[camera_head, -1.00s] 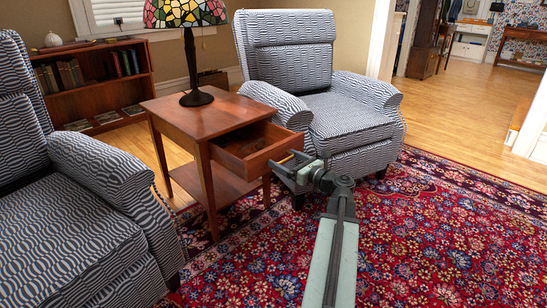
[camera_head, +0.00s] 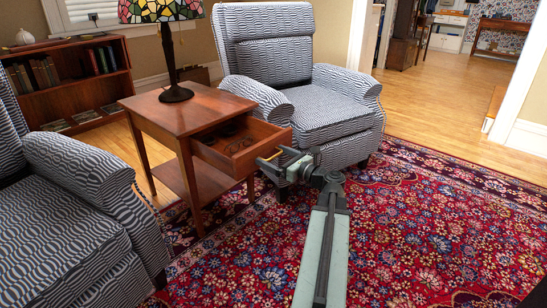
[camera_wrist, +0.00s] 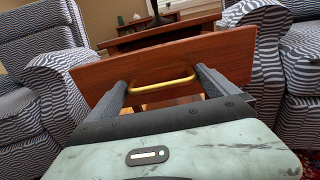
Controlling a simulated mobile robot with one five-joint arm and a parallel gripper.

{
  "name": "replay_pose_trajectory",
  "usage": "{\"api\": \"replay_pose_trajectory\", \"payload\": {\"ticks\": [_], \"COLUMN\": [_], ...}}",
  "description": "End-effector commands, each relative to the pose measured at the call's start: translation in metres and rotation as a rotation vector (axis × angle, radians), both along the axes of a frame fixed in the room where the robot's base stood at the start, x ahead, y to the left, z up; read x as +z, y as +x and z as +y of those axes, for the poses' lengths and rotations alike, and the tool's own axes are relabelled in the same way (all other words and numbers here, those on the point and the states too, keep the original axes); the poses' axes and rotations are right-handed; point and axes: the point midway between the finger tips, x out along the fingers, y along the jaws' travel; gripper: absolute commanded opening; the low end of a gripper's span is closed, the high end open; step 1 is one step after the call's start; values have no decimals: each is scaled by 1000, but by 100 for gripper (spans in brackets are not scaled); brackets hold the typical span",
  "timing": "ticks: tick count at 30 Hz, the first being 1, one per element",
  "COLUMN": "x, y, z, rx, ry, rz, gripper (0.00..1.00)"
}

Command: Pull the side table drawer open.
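The wooden side table (camera_head: 165,115) stands between two armchairs, with a lamp on top. Its drawer (camera_head: 240,152) stands well out from the table, and several dark items show inside. The drawer's brass bar handle (camera_head: 268,156) is on its front; it also shows in the wrist view (camera_wrist: 160,86). My gripper (camera_head: 277,162) is at the drawer front. In the wrist view my gripper (camera_wrist: 163,88) has its dark fingers wide apart, one on each side of the handle. The handle lies between them, and neither finger is clearly closed on it.
A patterned armchair (camera_head: 325,105) stands close behind and right of the drawer. Another armchair (camera_head: 75,210) fills the left foreground. The stained-glass lamp (camera_head: 172,50) stands on the table. A low bookshelf (camera_head: 75,80) is behind. The red rug (camera_head: 420,225) is clear to the right.

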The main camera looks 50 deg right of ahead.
Motion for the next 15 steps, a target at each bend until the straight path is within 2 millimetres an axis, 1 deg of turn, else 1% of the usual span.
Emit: {"api": "replay_pose_trajectory", "payload": {"ticks": [3, 5, 8, 12, 15], "x": [0, 0, 0, 0, 0], "y": [-1, -5, -21, -50, -66], "z": [0, 0, 0, 0, 0], "rx": [0, -1, -3, -4, -3], "ry": [1, 1, 1, 0, 0], "rz": [0, 0, 0, 0, 0], "gripper": [98, 98, 98, 98, 98]}}
